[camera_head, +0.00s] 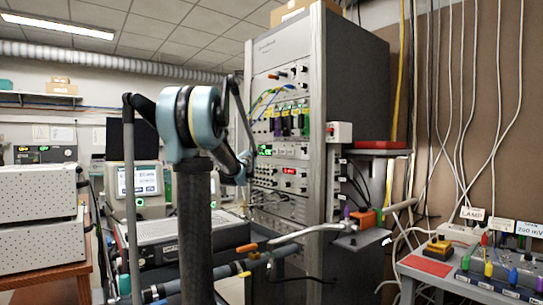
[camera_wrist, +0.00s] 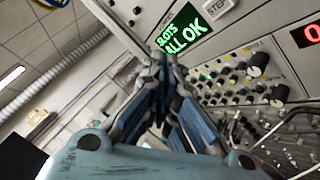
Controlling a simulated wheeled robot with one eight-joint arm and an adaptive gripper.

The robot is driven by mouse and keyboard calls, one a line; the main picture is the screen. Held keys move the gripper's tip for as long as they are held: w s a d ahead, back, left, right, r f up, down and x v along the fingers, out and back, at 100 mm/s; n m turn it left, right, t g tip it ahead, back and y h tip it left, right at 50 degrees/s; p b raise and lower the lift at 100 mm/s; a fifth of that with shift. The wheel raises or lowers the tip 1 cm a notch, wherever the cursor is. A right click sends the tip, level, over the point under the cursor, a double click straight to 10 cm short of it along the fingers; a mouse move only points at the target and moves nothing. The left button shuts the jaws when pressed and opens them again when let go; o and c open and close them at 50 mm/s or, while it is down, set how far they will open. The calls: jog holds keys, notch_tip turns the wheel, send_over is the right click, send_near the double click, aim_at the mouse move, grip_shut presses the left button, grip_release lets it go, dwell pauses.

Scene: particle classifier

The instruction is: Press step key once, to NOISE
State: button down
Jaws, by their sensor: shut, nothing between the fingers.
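The instrument rack (camera_head: 325,120) stands in the middle of the head view. In the wrist view a green display (camera_wrist: 182,30) reads "ALL OK" on its lower line, with "SLOTS" partly legible above. In the head view my gripper (camera_head: 246,160) is beside the rack's left front, small and partly hidden by my arm.
Panels with knobs and a red display (camera_head: 290,171) lie below the green display. Cables (camera_head: 275,97) hang across the rack front above. A bench (camera_head: 455,275) with coloured plugs is at right, and a grey box (camera_head: 180,235) is at left of the rack.

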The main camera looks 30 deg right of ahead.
aim_at(276, 152)
jog(key=shift+d, duration=0.2)
jog(key=d, duration=0.8)
jog(key=shift+w+d, duration=0.3)
jog(key=shift+w, duration=0.1)
dwell(0.9)
dwell(0.6)
jog(key=shift+d+r, duration=0.1)
jog(key=shift+d, duration=0.4)
jog(key=shift+d, duration=0.85)
dwell(1.0)
jog(key=shift+a, duration=0.1)
jog(key=shift+s+a, duration=0.1)
jog(key=shift+a, duration=1.1)
